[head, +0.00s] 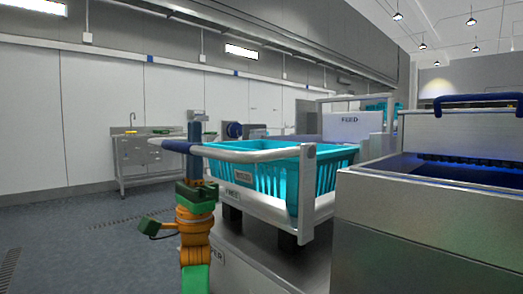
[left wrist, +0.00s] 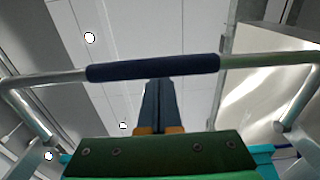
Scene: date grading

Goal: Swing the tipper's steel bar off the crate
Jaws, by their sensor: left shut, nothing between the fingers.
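The tipper's steel bar (head: 255,155) is a bent silver tube with a dark blue sleeve, running along the upper side of the turquoise crate (head: 270,178). In the left wrist view the bar crosses the picture, its sleeve (left wrist: 150,68) in the middle. My left gripper (head: 195,122) points upward at the sleeve end of the bar, its fingers reaching above bar height. In the left wrist view the shut, empty fingers (left wrist: 158,105) run up to the sleeve, which hides their tips. I cannot tell whether they touch it. The crate sits in the tipper's pale frame (head: 308,190). My right gripper is not in view.
A steel machine (head: 425,225) with a blue handle stands close on the right. A box marked FEED (head: 350,125) is behind the crate. A steel sink (head: 140,160) stands by the far wall. The floor (head: 80,235) at left is open.

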